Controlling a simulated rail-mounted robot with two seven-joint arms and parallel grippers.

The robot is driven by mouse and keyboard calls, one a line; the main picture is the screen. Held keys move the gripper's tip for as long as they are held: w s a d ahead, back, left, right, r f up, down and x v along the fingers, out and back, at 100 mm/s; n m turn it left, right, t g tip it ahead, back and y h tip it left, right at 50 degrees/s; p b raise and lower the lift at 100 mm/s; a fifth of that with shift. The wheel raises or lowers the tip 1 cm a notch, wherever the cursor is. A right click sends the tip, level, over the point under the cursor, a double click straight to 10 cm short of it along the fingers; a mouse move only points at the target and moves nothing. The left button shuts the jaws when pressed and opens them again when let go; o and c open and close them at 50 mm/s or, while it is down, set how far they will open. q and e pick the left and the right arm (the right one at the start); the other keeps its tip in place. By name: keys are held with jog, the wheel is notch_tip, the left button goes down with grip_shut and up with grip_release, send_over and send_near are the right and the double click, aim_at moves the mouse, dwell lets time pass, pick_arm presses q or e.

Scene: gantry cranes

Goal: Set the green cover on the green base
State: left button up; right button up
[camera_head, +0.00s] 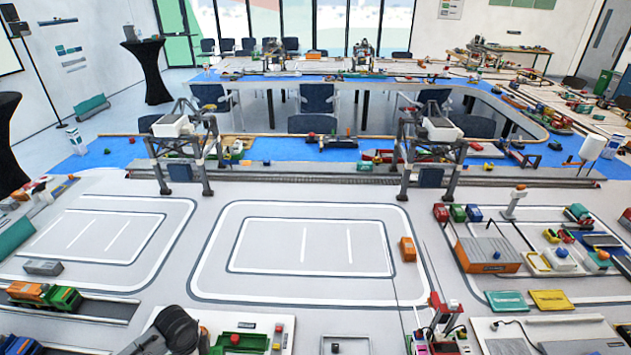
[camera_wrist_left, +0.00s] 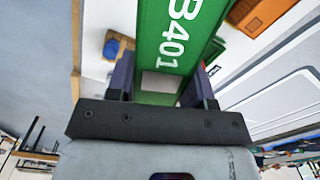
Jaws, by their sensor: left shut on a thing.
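My left gripper (camera_wrist_left: 160,82) is shut on a green cover (camera_wrist_left: 172,40) marked B401, seen close up between its two fingers in the left wrist view. Part of the cover runs out of the top of that picture. In the head view my left arm is a dark shape at the bottom edge, and its fingertips cannot be made out. Just right of it, a green piece (camera_head: 246,341) with a red part on it lies on a light panel, cut by the bottom edge; it looks like the green base, but I cannot be sure. My right gripper is not in view.
An orange and green locomotive (camera_head: 46,296) stands on the track at left. A red and white device (camera_head: 437,325) stands at the bottom, right of the middle. Green (camera_head: 507,300) and yellow (camera_head: 551,300) plates lie at right. The central marked floor (camera_head: 310,250) is mostly clear.

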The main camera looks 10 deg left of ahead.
pick_arm(q)
jog(key=n, duration=0.3)
jog(key=shift+s+n, duration=0.35)
jog(key=shift+n, duration=0.05)
jog(key=n, duration=0.1)
jog(key=d+n, duration=0.1)
jog(key=n, duration=0.1)
jog(key=shift+s+r, duration=0.15)
jog(key=shift+s, duration=0.25)
jog(key=s+d+r+n, duration=0.4)
jog(key=s+d+n, duration=0.45)
jog(key=d, duration=0.45)
jog(key=w+d+r+m, duration=0.15)
jog(key=w+r, duration=0.45)
jog(key=r, duration=0.6)
jog(key=w+d+r+m, duration=0.1)
jog(key=w+d+r, duration=0.35)
jog(key=r, duration=0.85)
jog(key=s+r+p, duration=0.3)
jog(key=r+p, duration=0.7)
jog(key=p, duration=0.2)
jog(key=s+a+r+p, duration=0.1)
jog(key=s+r+p, duration=0.3)
jog(key=r+p, duration=0.6)
jog(key=shift+s+a+p, duration=0.15)
jog(key=shift+s+p, duration=0.1)
jog(key=shift+p, duration=0.75)
